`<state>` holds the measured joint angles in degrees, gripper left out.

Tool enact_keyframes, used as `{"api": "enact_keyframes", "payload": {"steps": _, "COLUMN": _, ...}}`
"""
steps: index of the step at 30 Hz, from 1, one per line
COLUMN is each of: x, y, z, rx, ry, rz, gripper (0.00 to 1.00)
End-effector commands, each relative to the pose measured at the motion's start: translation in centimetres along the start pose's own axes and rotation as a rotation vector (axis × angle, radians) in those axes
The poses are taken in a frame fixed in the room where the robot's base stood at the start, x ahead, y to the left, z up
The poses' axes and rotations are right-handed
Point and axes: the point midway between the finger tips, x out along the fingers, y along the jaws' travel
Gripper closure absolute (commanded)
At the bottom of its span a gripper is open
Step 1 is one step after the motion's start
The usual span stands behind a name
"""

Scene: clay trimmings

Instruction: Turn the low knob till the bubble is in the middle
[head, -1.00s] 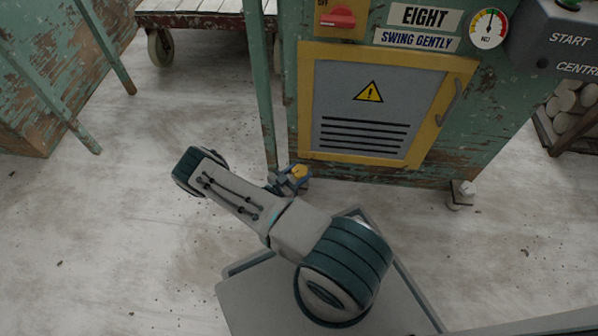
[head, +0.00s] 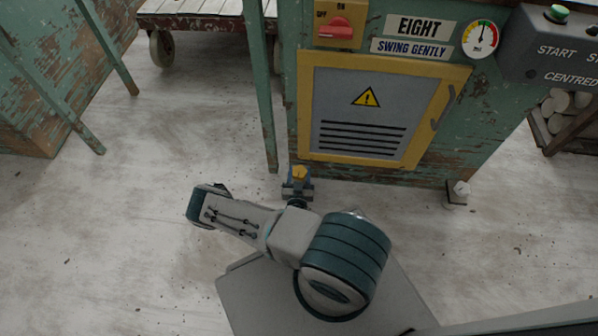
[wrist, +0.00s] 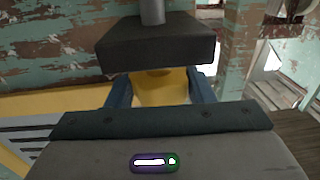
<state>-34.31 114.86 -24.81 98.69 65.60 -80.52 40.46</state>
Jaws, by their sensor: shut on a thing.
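The low yellow knob (head: 300,173) is near the floor at the machine's lower left corner. It also shows in the wrist view (wrist: 160,90), partly hidden by a dark block and by my gripper's body. My gripper (head: 298,186) is at the knob. In the wrist view its blue fingers (wrist: 160,92) stand on either side of the knob and are shut on it. No bubble can be made out for certain in either view.
A dark block (wrist: 155,42) with a grey post is just beyond the knob. The green machine (head: 470,125) with its yellow-framed panel (head: 390,160) rises behind. A green post (head: 266,110) stands left of it, and a wheeled cart (head: 205,22) is behind.

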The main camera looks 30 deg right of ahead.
Motion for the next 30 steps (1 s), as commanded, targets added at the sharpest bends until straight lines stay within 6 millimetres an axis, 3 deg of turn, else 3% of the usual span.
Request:
{"api": "enact_keyframes", "payload": {"steps": 20, "x": 0.1, "y": -0.08, "z": 0.01, "rx": 0.0, "ry": 0.002, "rz": -0.068, "gripper": 0.75}}
{"api": "enact_keyframes", "payload": {"steps": 21, "x": 0.1, "y": -0.08, "z": 0.0, "rx": 0.0, "ry": 0.002, "rz": -0.068, "gripper": 0.47}}
{"api": "enact_keyframes", "payload": {"steps": 23, "x": 0.1, "y": -0.08, "z": 0.0, "rx": 0.001, "ry": 0.002, "rz": -0.068, "gripper": 0.3}}
{"api": "enact_keyframes", "payload": {"steps": 30, "x": 0.06, "y": -0.04, "z": -0.01, "rx": 0.0, "ry": 0.002, "rz": -0.067, "gripper": 0.3}}
